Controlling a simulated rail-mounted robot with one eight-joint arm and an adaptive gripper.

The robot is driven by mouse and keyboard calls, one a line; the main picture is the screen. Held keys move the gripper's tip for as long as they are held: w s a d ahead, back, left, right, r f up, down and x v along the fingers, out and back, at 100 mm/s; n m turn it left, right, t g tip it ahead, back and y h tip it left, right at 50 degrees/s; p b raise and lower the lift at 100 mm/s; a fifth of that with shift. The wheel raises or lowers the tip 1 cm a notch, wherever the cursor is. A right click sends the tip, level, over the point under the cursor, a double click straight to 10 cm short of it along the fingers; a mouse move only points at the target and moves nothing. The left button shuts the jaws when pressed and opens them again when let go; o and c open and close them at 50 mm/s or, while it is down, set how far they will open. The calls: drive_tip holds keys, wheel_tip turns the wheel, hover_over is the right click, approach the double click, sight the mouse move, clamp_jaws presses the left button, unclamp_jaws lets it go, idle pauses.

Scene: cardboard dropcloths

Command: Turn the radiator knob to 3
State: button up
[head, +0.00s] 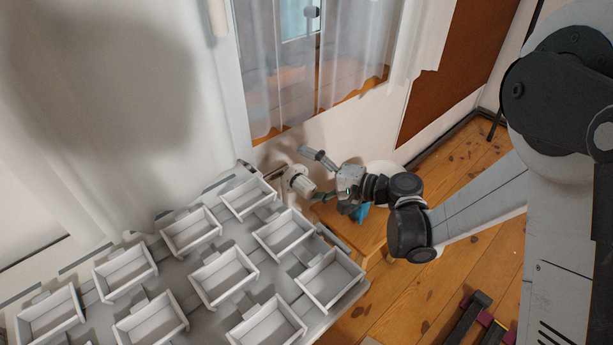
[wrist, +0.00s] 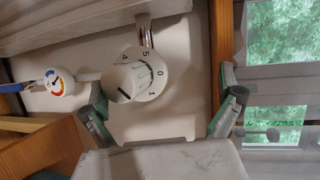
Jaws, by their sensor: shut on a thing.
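The white radiator knob (head: 297,180) is beside my gripper (head: 311,174) in the head view, below the curtained window. In the wrist view the knob (wrist: 128,84) has a ring with the numbers 4, 5, 0 and 1 visible; the 2 and 3 are hidden. A short dark mark shows on its front end. In the wrist view the knob lies nearer the left finger; the exact contact points are not clear.
A grey surface with several open white bins (head: 225,275) lies to the left of the arm. A small wooden stool or table (head: 352,230) stands under my gripper. A round coloured gauge (wrist: 60,82) is left of the knob in the wrist view. Wooden floor (head: 400,295) lies beyond.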

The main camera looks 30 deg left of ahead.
drive_tip(key=r, duration=0.2)
drive_tip(key=r+y, duration=0.1)
drive_tip(key=r, duration=0.1)
drive_tip(key=r+m+y, duration=0.1)
drive_tip(key=r, duration=0.1)
drive_tip(key=shift+s+a, duration=0.15)
drive_tip(key=shift+a, duration=0.15)
drive_tip(key=shift+n+h, duration=0.4)
drive_tip(key=shift+h, duration=0.5)
drive_tip(key=f, duration=0.4)
drive_tip(key=shift+d+f, duration=0.3)
drive_tip(key=shift+f, duration=0.1)
drive_tip(key=shift+v, duration=1.1)
drive_tip(key=shift+s+d+r, duration=0.15)
drive_tip(key=shift+d+r, duration=0.1)
drive_tip(key=shift+d, duration=0.25)
drive_tip(key=shift+c, duration=1.1)
drive_tip(key=shift+d, duration=0.4)
drive_tip(key=c, duration=0.4)
approach(305, 180)
drive_tip(key=shift+s+d+r, duration=0.1)
drive_tip(key=shift+d+r, duration=0.65)
drive_tip(key=shift+d, duration=0.4)
drive_tip(key=shift+s+d+r, duration=0.1)
drive_tip(key=shift+d+r, duration=0.65)
drive_tip(key=shift+d, duration=0.4)
drive_tip(key=shift+d+r, duration=0.75)
drive_tip(key=shift+d, duration=0.35)
